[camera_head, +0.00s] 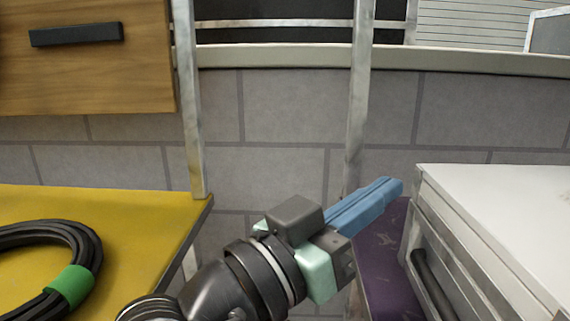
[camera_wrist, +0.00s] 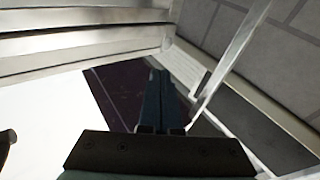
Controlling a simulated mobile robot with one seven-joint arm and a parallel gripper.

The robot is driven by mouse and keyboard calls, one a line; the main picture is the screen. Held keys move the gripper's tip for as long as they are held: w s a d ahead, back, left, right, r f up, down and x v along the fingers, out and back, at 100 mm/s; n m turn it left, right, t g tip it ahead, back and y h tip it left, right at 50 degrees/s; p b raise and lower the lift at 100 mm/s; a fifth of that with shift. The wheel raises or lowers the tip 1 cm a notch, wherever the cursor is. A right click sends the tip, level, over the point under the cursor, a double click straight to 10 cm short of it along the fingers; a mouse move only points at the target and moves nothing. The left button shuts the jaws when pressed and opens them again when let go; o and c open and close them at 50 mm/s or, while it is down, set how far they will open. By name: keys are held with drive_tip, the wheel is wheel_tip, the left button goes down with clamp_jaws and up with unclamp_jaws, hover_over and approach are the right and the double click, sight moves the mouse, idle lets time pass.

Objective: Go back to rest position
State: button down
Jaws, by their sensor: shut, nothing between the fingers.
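My gripper (camera_head: 385,192) has blue fingers pressed together, with nothing between them. In the head view it extends from the bottom centre up and to the right, in the gap between a yellow surface and a white cabinet. In the wrist view my gripper (camera_wrist: 158,88) also shows, its fingers dark and together over a purple surface. The arm is bent, with its lower part cut off by the picture's bottom edge.
A black coiled cable (camera_head: 82,237) with a green band lies on the yellow surface (camera_head: 150,215) at left. The white cabinet (camera_head: 510,200) with a dark handle stands close at right. The purple surface (camera_head: 385,265) lies beside it. Metal posts (camera_head: 357,100) stand before a grey block wall. A wooden drawer (camera_head: 90,75) hangs upper left.

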drive_tip(key=a+r+n+t+y, duration=0.55)
drive_tip(key=r+t+y, duration=0.25)
drive_tip(key=t, duration=0.2)
drive_tip(key=s+a+r+n+t+y+p, duration=0.1)
drive_tip(key=s+a+r+n+t+y, duration=0.3)
drive_tip(key=s+r+t+y, duration=0.35)
wheel_tip(320, 180, up, 38)
drive_tip(key=g+p, duration=0.2)
drive_tip(key=p, duration=3.5)
drive_tip(key=shift+w+r+y, duration=0.2)
drive_tip(key=shift+w+y, duration=0.05)
drive_tip(key=shift+y, duration=0.2)
